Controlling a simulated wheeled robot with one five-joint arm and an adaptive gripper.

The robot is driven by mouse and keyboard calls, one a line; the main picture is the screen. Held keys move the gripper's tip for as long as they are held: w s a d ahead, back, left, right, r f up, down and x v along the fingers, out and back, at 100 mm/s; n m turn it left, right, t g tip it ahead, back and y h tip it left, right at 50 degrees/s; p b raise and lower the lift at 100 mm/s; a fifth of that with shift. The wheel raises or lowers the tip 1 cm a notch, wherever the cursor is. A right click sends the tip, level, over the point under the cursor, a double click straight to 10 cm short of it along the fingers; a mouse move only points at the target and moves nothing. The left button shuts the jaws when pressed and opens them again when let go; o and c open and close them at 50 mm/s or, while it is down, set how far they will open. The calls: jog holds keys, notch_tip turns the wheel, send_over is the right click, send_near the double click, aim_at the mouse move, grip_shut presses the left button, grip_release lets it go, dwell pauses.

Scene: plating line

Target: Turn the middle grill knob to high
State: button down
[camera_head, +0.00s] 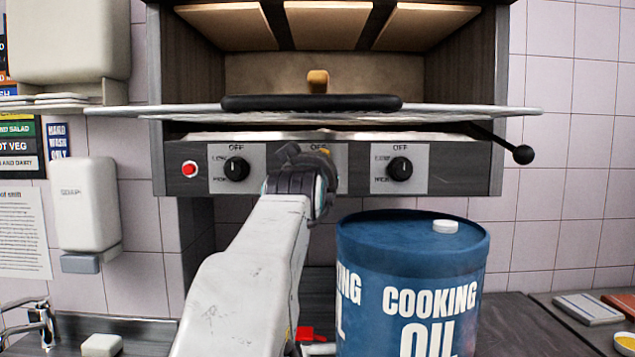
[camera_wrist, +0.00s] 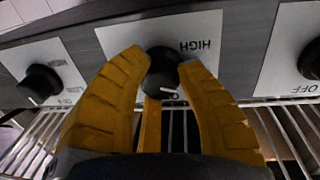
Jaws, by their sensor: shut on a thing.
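The middle grill knob (camera_wrist: 163,72) is black and round, on a light label plate, between my fingers in the wrist view. The wrist picture is turned over, so the word HIGH reads upside down beside the knob. A small white mark shows on the knob's lower edge there, on the side away from HIGH. My gripper (camera_wrist: 162,62) has yellow fingers closed around the knob's sides, with a third finger below it. In the head view my gripper (camera_head: 322,172) is in front of the middle plate and hides the knob.
The left knob (camera_head: 236,169) and right knob (camera_head: 399,169) flank the middle one on the grill (camera_head: 460,175). A red button (camera_head: 189,169) is at far left. A tray-like ledge (camera_head: 190,113) juts out above. A blue cooking oil drum (camera_head: 400,275) stands close right of my arm.

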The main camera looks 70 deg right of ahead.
jog(key=shift+d+f+n+b, duration=0.1)
jog(key=shift+f+n+b, duration=0.1)
jog(key=shift+n+b, duration=1.5)
jog(key=shift+n+p, duration=0.45)
jog(key=shift+n, duration=0.05)
jog(key=c, duration=1.1)
grip_release()
jog(key=shift+w+d, duration=0.1)
jog(key=shift+w, duration=0.05)
jog(key=o, duration=0.3)
jog(key=shift+r, duration=0.1)
jog(key=shift+h, duration=0.3)
jog(key=v, duration=1.2)
jog(key=shift+r, duration=0.1)
